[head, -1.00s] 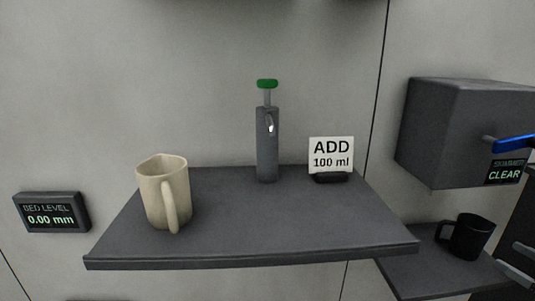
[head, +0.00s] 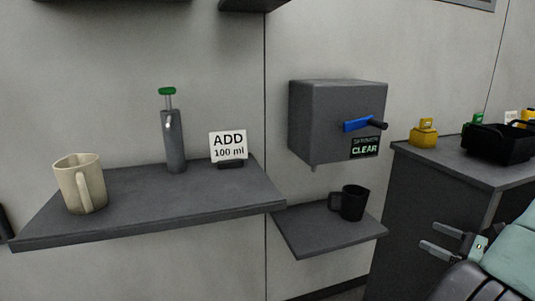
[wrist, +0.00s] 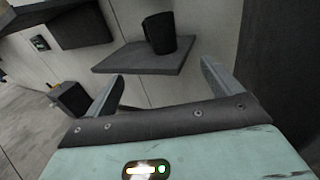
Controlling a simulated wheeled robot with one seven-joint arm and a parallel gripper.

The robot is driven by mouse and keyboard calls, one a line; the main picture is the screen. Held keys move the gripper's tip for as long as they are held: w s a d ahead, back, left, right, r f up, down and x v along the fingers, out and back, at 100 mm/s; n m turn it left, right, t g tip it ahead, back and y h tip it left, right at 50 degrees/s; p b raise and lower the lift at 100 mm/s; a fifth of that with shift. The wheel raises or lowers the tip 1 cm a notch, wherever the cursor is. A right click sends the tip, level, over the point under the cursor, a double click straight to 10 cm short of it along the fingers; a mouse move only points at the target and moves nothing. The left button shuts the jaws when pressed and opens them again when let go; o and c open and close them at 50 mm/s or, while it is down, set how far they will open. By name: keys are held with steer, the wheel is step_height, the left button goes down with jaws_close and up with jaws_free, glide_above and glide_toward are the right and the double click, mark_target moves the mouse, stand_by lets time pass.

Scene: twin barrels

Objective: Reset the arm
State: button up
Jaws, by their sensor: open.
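My gripper (head: 441,241) is at the lower right of the head view, with its two fingers spread apart and nothing between them. It also shows in the wrist view (wrist: 160,88), open and empty. It is in front of the dark counter and to the right of the small shelf (head: 310,242). A black mug (head: 351,203) stands upright on that small shelf, apart from the fingers. In the wrist view the mug (wrist: 160,33) and shelf (wrist: 140,63) are beyond the fingers.
A beige mug (head: 80,184), a grey dispenser with a green top (head: 173,140) and an "ADD 100 ml" sign (head: 228,146) stand on the large shelf (head: 150,215). A grey box (head: 315,120) with a blue lever (head: 358,125) hangs above the small shelf. A counter (head: 440,170) holds a black tray (head: 495,145) and a yellow object (head: 423,135).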

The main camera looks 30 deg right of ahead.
steer(key=w+a+r+n+g+h, duration=0.1)
steer(key=w+a+r+n+g, duration=0.3)
steer(key=a+n, duration=0.75)
steer(key=w+a+r+n+g+h, duration=0.1)
steer(key=w+a+n+g, duration=0.4)
steer(key=a+n, duration=0.7)
steer(key=w+a+r+n+g+h, duration=0.1)
steer(key=w+a+r+n+g, duration=0.2)
steer(key=a+n+g, duration=0.6)
steer(key=s+a+r+n, duration=0.1)
steer(key=s+a+n, duration=0.5)
steer(key=a, duration=0.5)
steer(key=s+a+r+n, duration=0.2)
steer(key=s+a+n, duration=0.2)
steer(key=s+a, duration=0.6)
steer(key=w+r+p, duration=0.1)
steer(key=r+p, duration=1.2)
steer(key=w+a+r+p, duration=0.1)
steer(key=w+r+p, duration=0.1)
steer(key=r+p, duration=1.2)
steer(key=shift+a+m, duration=0.25)
steer(key=shift+m, duration=0.2)
steer(key=shift+f, duration=0.1)
